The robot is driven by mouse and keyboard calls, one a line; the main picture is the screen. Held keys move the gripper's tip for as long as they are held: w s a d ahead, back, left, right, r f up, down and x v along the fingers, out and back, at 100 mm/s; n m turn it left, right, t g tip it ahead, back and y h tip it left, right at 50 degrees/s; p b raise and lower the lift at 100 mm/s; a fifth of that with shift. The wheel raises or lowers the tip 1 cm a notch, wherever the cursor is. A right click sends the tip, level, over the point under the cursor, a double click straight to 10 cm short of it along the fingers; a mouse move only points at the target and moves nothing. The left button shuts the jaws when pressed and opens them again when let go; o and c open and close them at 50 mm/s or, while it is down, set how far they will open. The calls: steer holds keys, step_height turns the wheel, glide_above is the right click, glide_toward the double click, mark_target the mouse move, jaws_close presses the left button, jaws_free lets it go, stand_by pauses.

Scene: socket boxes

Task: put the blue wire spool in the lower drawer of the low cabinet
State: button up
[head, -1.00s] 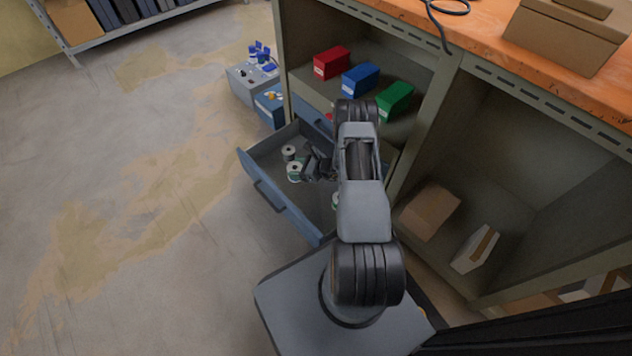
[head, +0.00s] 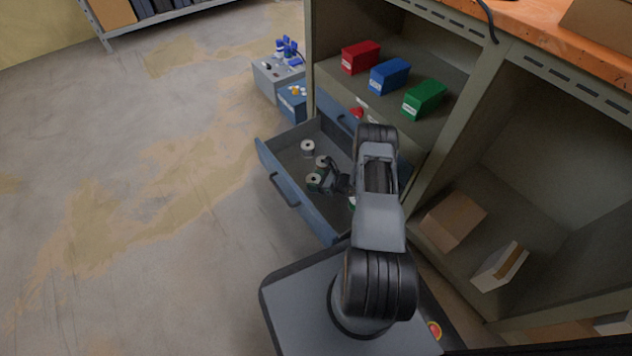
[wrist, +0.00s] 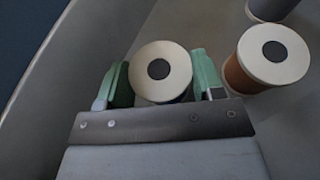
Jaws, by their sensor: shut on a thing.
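The lower drawer (head: 285,196) of the low cabinet is pulled out, with a blue front and grey inside. My gripper (head: 322,181) is down inside it. In the wrist view, its green-tipped fingers (wrist: 161,80) are shut on the sides of a spool (wrist: 160,60) with a pale top flange and dark hole. Its winding is mostly hidden; the sliver showing looks dark bluish, so I take it as the blue wire spool. The spool stands about upright near the drawer wall. I cannot tell whether it touches the floor.
A brown-wound spool (wrist: 268,65) stands just right of the held one; a greyish spool (wrist: 272,6) is beyond it. Red (head: 361,57), blue (head: 389,76) and green (head: 424,99) boxes sit on the shelf above. Grey (head: 277,78) and blue (head: 295,102) bins stand on the floor behind the drawer.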

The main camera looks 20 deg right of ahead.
steer(key=o, duration=1.1)
steer(key=shift+f, duration=0.1)
steer(key=shift+c, duration=0.2)
